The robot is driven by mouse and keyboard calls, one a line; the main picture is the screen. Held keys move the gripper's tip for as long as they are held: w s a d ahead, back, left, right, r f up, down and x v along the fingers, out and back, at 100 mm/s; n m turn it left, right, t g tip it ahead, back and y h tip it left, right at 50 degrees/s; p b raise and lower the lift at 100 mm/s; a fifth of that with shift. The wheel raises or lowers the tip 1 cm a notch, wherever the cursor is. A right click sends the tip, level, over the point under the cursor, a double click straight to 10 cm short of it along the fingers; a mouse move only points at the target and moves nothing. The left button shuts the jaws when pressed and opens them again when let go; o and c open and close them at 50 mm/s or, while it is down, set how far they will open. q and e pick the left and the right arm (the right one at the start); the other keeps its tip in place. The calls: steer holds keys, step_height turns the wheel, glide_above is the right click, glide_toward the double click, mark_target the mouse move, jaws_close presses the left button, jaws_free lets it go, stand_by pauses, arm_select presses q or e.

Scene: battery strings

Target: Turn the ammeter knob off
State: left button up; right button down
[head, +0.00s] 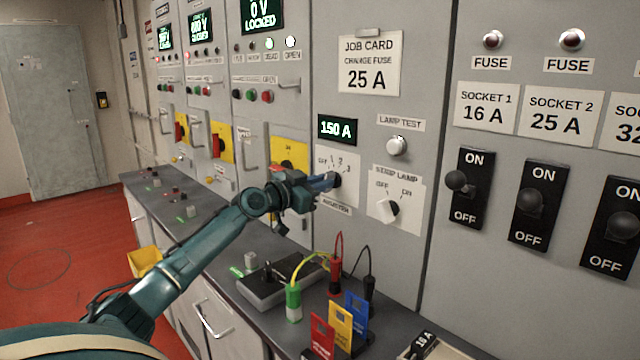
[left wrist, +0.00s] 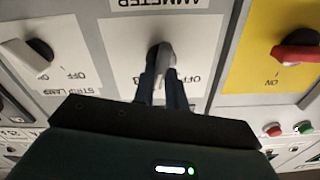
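The ammeter knob (head: 337,180) is on a white plate marked OFF, 1, 2, 3 on the grey panel, under a display (head: 337,130) reading 150 A. My left gripper (head: 326,183) reaches it from the left. In the left wrist view the grey knob (left wrist: 163,54) lies between the two dark fingers of my left gripper (left wrist: 162,78), which are close together and appear shut on it. The head view does not show clearly which mark the knob points to, as the fingers cover part of it. My right gripper is not in view.
The strip lamp knob (head: 391,208) and lamp test button (head: 397,146) are just right of the ammeter. A yellow plate with a red handle (left wrist: 297,50) is close by. Below, the counter holds a dark grey device (head: 268,290), test leads and coloured cards (head: 340,320).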

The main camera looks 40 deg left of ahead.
arm_select(q)
jaws_close()
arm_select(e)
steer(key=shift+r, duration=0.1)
arm_select(q)
steer(key=shift+n, duration=0.3)
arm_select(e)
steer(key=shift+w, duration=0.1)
arm_select(q)
steer(key=n, duration=0.7)
steer(key=n+p, duration=0.1)
steer(key=n, duration=0.3)
steer(key=shift+a+f, duration=0.1)
steer(key=shift+a, duration=0.2)
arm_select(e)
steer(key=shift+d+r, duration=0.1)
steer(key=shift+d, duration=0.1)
arm_select(q)
steer(key=shift+n, duration=0.3)
steer(key=o, duration=0.5)
jaws_free()
steer(key=shift+s, duration=0.1)
